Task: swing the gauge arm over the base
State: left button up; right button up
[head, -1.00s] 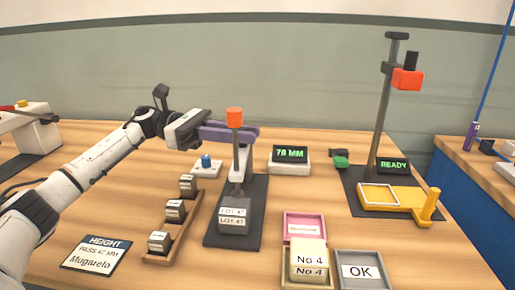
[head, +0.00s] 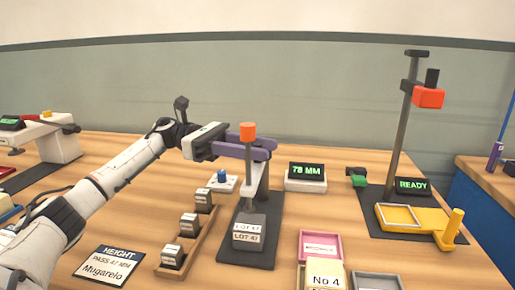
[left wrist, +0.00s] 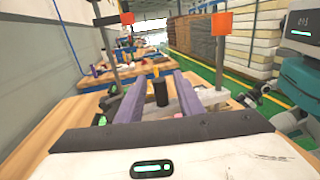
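The gauge stands on a dark base plate (head: 262,250), with a grey post, a pale arm (head: 262,182) and an orange knob (head: 247,131) on top. A grey block marked LOT 47 (head: 249,234) sits on the plate. My left gripper (head: 258,149) is at the post just below the knob, with its purple fingers apart. In the left wrist view the fingers (left wrist: 155,88) are spread, with a dark cylinder (left wrist: 160,93) showing between them. The orange knob (left wrist: 222,23) there is right of the right finger. Contact with the gauge is unclear. My right gripper is out of view.
A display reading 78 MM (head: 305,176) stands behind the gauge. A wooden rack (head: 188,250) with small blocks lies left of it. A yellow fixture (head: 420,223) and a tall stand (head: 398,150) are at right. Pink (head: 320,240) and grey trays are in front.

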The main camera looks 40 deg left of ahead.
pick_arm(q)
jog(key=v, duration=1)
jog(key=shift+a, duration=0.15)
jog(key=shift+s, duration=0.1)
